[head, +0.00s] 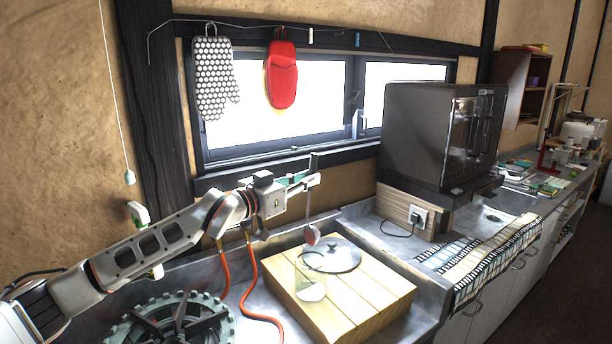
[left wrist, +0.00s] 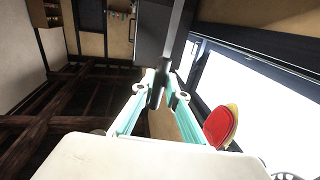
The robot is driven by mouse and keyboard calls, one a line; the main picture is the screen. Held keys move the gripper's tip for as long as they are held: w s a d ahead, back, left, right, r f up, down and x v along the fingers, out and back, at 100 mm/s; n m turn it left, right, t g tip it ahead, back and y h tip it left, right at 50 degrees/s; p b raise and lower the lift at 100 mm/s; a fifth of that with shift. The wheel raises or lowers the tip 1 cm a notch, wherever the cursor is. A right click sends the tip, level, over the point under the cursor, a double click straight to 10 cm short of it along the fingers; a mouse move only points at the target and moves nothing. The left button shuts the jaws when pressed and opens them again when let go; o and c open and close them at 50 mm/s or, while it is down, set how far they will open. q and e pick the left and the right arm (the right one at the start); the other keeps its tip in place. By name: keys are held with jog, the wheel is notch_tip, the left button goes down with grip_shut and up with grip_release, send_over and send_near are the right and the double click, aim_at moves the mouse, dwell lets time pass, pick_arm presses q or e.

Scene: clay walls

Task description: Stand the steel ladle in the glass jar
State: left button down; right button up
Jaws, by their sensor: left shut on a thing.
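The steel ladle (head: 312,235) hangs upright, bowl down, from my left gripper (head: 313,180), which is shut on its handle. In the left wrist view my left gripper (left wrist: 164,92) closes on the ladle handle (left wrist: 177,32), which runs up out of the picture. The glass jar (head: 312,290) is clear and stands on the wooden board (head: 374,313). In the head view the ladle's bowl is just above the jar's rim; how far apart they are in depth I cannot tell. My right gripper is not in view.
A pan lid (head: 338,258) with a dark knob lies on the board beside the jar. A gas burner (head: 180,322) with an orange hose is at the front left. A dark oven (head: 440,135) stands to the right. Mitts (head: 282,78) hang at the window.

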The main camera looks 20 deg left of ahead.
aim_at(307, 219)
pick_arm(q)
notch_tip(307, 219, down, 11)
jog(key=b, duration=0.8)
jog(key=shift+f+b, duration=0.15)
jog(key=shift+b, duration=0.2)
jog(key=c, duration=1.9)
grip_release()
jog(key=v, duration=1.2)
